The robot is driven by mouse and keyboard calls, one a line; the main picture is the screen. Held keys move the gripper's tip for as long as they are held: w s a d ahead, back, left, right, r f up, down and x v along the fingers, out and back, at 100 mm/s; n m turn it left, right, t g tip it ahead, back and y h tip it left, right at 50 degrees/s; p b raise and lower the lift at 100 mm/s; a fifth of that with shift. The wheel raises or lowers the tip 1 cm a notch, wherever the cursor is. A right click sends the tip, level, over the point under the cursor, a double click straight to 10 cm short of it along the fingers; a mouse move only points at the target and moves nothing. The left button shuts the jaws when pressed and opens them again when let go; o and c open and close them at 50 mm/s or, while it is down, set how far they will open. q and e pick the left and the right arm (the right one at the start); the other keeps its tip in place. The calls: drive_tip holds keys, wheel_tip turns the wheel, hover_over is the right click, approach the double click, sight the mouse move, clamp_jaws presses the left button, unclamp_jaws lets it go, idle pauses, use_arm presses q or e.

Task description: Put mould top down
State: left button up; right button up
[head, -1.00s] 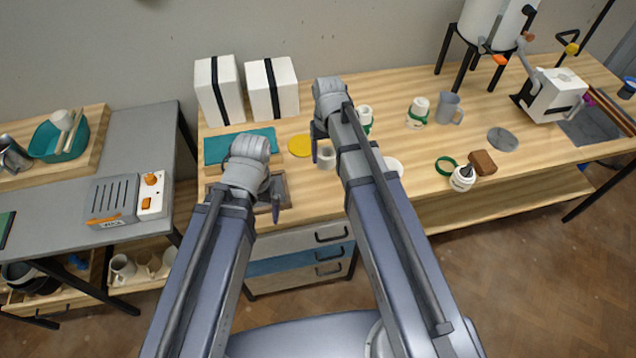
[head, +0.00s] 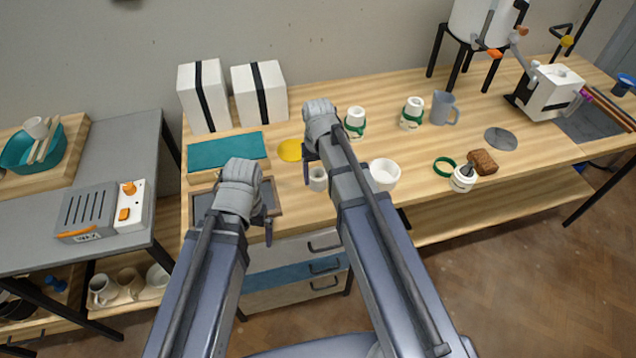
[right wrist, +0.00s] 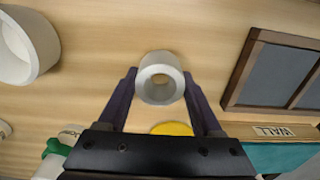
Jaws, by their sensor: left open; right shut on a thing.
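The mould top appears to be a small white hollow cylinder (right wrist: 161,62), with its round opening facing the camera in the right wrist view. My right gripper (right wrist: 159,80) is shut on it, one finger on each side. In the head view the piece (head: 318,181) shows below my right gripper (head: 313,168), right of the framed tray, over the front part of the bench. I cannot tell whether it touches the wood. My left gripper (head: 264,226) is open and empty, over the tray's front right area. Its wrist hides part of the tray.
A dark framed tray (head: 277,197), a teal board (head: 228,151) and a yellow disc (head: 289,150) lie nearby. A white bowl (head: 385,176) stands right of the held piece. White green-banded pieces (head: 355,122) stand behind. Bare wood shows around the held piece.

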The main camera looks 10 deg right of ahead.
drive_tip(key=shift+f+b, duration=0.35)
drive_tip(key=shift+f, duration=0.55)
drive_tip(key=shift+f, duration=0.15)
drive_tip(key=o, duration=1.4)
